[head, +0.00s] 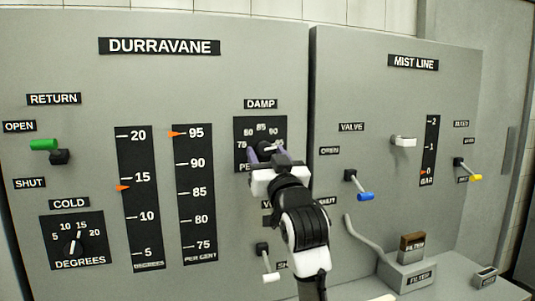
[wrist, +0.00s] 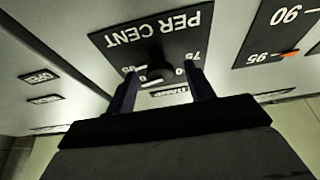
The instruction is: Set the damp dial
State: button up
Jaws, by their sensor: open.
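The damp dial (head: 262,138) is a black plate with white numbers on the left panel, under the DAMP label (head: 260,104). My gripper (head: 267,154) is in front of its lower half and hides part of the scale. In the wrist view the dial plate (wrist: 150,46) appears upside down, with a round dark knob (wrist: 160,73) below its PER CENT lettering. My gripper (wrist: 162,78) is open there, one finger on each side of the knob. I cannot tell whether the fingers touch it. The knob's exact setting is unclear. The per cent gauge (head: 194,205) has its orange marker near 95.
A green RETURN lever (head: 44,145) and COLD dial (head: 72,242) are at left. A white-tipped lever (head: 271,277) sits below my gripper. On the right panel are a blue lever (head: 365,196), a white handle (head: 403,141) and a yellow lever (head: 475,177). A filter box (head: 407,273) stands lower right.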

jog(key=shift+c, duration=0.3)
jog(key=c, duration=0.9)
jog(key=shift+n, duration=0.5)
jog(key=n, duration=0.1)
jog(key=n+y+b, duration=0.1)
jog(key=n+g+y+b, duration=0.1)
jog(key=n, duration=0.1)
jog(key=shift+d+f, duration=0.1)
jog(key=shift+d, duration=0.15)
jog(key=n+g+y+b, duration=0.1)
jog(key=n, duration=0.2)
jog(key=n+g+y, duration=0.1)
jog(key=n, duration=0.2)
jog(key=shift+d+r+y+b, duration=0.15)
jog(key=shift+r+y+b, duration=0.05)
jog(key=shift+y+b, duration=0.15)
jog(key=n+g, duration=0.1)
jog(key=n, duration=0.1)
jog(key=n+g, duration=0.1)
jog(key=n, duration=0.1)
jog(key=shift+w+d+r+n+y, duration=0.1)
jog(key=shift+r+n+y, duration=0.15)
jog(key=shift+n, duration=0.15)
jog(key=n+g+p, duration=0.1)
jog(key=n, duration=0.3)
jog(key=shift+r+g, duration=0.1)
jog(key=shift+g, duration=0.3)
jog(key=shift+n, duration=0.4)
